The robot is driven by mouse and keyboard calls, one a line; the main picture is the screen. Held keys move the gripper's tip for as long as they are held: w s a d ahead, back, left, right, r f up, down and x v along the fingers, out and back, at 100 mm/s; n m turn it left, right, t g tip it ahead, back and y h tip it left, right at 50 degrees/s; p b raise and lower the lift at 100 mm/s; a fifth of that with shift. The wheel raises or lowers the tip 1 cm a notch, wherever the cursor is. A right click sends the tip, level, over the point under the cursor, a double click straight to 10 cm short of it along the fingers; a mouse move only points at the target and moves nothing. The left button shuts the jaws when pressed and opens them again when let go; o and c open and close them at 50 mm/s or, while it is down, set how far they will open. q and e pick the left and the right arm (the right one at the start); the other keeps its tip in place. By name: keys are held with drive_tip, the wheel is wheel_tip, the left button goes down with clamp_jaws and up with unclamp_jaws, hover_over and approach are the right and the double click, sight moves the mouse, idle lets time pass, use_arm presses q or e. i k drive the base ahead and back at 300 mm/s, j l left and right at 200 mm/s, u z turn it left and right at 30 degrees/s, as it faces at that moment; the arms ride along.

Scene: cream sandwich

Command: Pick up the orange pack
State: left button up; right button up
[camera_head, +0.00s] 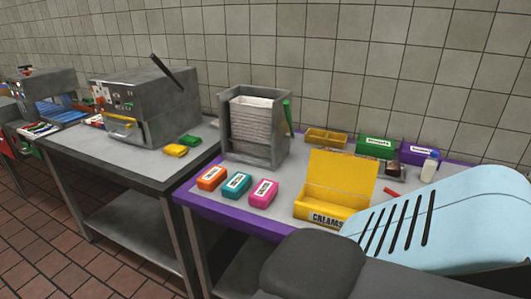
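The orange pack (211,177) lies flat on the purple-edged table, near its left corner. It has a white label on top and nothing touches it. A teal pack (236,185) and a pink pack (263,193) lie in a row to its right. Neither of my grippers shows in the camera_head view. A dark rounded part and a light blue slotted part fill the lower right and hide the table's front right area.
An open yellow box (325,205) stands right of the packs. A grey rack with white sheets (254,128) stands behind them. Green (378,146) and purple (418,156) boxes line the back. A grey machine (146,101) and yellow and green packs are on the left table.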

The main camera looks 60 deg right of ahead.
sight(211, 178)
drive_tip(key=z, duration=1.5)
